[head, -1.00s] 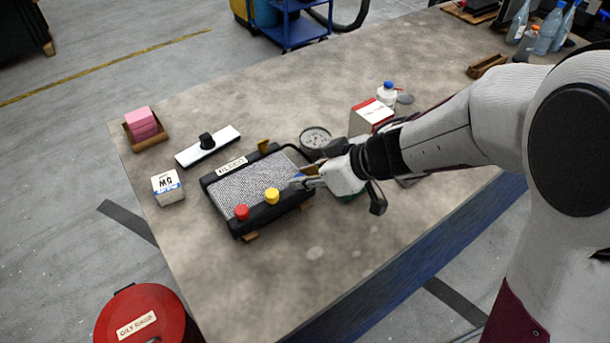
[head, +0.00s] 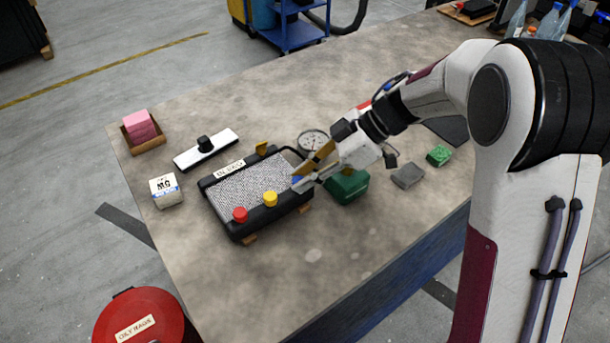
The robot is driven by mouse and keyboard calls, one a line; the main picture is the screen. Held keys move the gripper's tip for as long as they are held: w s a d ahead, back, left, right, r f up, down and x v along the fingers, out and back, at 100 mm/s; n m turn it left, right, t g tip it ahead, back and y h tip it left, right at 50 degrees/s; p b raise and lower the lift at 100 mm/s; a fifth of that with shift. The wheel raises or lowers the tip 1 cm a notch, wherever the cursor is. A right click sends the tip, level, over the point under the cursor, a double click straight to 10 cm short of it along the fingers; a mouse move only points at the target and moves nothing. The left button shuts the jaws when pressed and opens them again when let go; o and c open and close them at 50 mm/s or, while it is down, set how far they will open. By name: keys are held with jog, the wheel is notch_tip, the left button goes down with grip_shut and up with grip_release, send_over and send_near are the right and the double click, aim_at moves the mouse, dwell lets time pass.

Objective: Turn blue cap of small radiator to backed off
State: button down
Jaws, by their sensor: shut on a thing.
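The small radiator (head: 258,187) lies on the workbench with a black frame and grey mesh core. A red cap (head: 240,214) and a yellow cap (head: 270,199) stand along its near edge. The blue cap (head: 297,181) is at the right end of that row, mostly hidden by my gripper. My gripper (head: 300,180) reaches in from the right, tilted low, with its fingers shut on the blue cap. The cap's pointer or marking cannot be made out.
A green box (head: 347,187) sits just right of the radiator, below my gripper. A round gauge (head: 313,141) is behind it. A grey block (head: 408,175) and green block (head: 438,156) lie farther right. The bench front is clear.

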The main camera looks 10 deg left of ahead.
jog(key=n+g, duration=0.1)
jog(key=n, duration=0.1)
jog(key=n+g+h, duration=0.1)
jog(key=n, duration=0.1)
jog(key=n+g+h, duration=0.1)
jog(key=g, duration=0.1)
jog(key=shift+w+a+n, duration=0.25)
jog(key=shift+w+n, duration=0.05)
jog(key=shift+n, duration=0.1)
jog(key=shift+w+a+n+g+h, duration=0.1)
jog(key=shift+n+g+h, duration=0.5)
jog(key=shift+n, duration=0.5)
jog(key=shift+a+n+g+h, duration=0.1)
jog(key=shift+n+g+h, duration=0.3)
jog(key=shift+n+h, duration=0.55)
jog(key=shift+n, duration=0.25)
jog(key=c, duration=1.8)
grip_release()
jog(key=shift+c, duration=0.2)
notch_tip(320, 180, up, 10)
